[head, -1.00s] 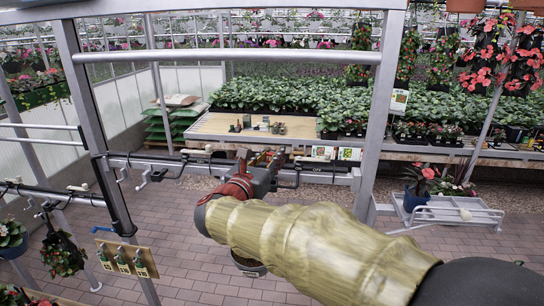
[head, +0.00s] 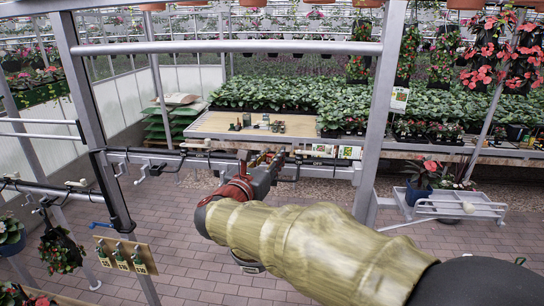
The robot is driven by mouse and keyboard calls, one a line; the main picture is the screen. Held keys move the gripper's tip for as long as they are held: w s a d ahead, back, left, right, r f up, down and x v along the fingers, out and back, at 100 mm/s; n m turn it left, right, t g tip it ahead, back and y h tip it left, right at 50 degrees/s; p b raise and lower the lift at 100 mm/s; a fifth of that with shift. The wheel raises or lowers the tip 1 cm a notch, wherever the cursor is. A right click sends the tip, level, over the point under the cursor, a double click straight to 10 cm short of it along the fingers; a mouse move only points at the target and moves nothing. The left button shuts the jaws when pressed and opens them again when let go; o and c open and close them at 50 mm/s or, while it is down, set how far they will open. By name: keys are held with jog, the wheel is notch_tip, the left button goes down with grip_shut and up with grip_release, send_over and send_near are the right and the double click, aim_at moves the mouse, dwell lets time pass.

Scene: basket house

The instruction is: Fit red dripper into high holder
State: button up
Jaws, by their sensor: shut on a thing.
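My gripper (head: 268,165) is in the middle of the head view, at the end of my sleeved arm, in front of the dark horizontal pipe. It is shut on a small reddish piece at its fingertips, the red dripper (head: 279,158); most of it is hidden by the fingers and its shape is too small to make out. The dark pipe (head: 205,161) runs across the metal frame and carries small clips and hooks. I cannot tell which fitting is the high holder, or whether the dripper touches anything.
Frame posts stand left (head: 95,130) and right (head: 378,120) of my gripper, with a cross rail (head: 230,48) above. A wooden board (head: 125,255) with green fittings is at lower left. A plant bench (head: 215,124) stands behind. A low metal cart (head: 460,207) is at right.

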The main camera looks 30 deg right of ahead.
jog(key=shift+f, duration=0.3)
jog(key=shift+f+b, duration=1.25)
jog(key=shift+f, duration=0.15)
jog(key=o, duration=0.8)
jog(key=shift+o, duration=0.3)
jog(key=v, duration=1.2)
